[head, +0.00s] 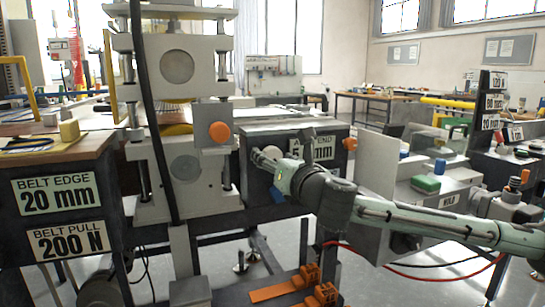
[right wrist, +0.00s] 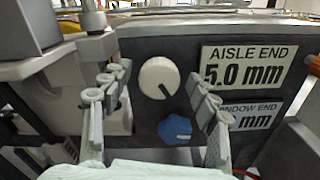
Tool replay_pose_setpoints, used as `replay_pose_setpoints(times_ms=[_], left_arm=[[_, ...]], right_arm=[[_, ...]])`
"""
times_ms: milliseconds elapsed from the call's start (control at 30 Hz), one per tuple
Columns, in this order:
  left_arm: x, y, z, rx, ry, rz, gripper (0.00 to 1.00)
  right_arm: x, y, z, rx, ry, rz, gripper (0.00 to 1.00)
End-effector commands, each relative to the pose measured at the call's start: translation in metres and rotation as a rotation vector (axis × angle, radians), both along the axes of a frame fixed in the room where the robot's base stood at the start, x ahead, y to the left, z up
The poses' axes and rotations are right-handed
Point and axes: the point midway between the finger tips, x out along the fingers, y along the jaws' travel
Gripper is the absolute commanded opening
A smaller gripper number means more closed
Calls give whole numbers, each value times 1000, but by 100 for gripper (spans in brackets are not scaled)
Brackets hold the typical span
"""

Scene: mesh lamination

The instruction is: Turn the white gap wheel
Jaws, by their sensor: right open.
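The white gap wheel (right wrist: 159,78) is a round knob with a dark pointer line toward its lower right. It sits on a dark panel in the right wrist view. My right gripper (right wrist: 160,84) is open, with one finger left of the wheel and one right of it; contact is not visible. In the head view, my right gripper (head: 266,158) reaches the dark panel from the right, and the wheel is hard to tell apart from the fingers. A blue wheel (right wrist: 175,130) sits just below the white one. My left gripper is not in view.
An "AISLE END 5.0 mm" sign (right wrist: 243,66) is right of the wheel, with a partly covered window-end sign (right wrist: 248,116) below. A grey roller stand with an orange knob (head: 219,132) is left of the panel. A grey box with green and blue buttons (head: 426,185) stands right.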

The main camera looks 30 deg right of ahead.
Motion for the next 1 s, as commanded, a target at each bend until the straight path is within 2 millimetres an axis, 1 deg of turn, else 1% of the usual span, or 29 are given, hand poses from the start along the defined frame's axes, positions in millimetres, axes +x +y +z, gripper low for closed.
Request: replay_pose_setpoints(times_ms=[300, 333, 700, 733, 867, 1000], left_arm=[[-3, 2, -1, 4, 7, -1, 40], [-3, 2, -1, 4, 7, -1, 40], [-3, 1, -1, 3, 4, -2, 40], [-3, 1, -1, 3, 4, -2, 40], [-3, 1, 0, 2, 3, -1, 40], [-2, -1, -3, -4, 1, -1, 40]], right_arm=[[0, 1, 0, 0, 0, 0, 60], [0, 1, 0, 0, 0, 0, 59], [0, 1, 0, 0, 0, 0, 13], [0, 1, 0, 0, 0, 0, 10], [0, 0, 0, 36, -8, 0, 10], [0, 0, -1, 193, -44, -1, 10]])
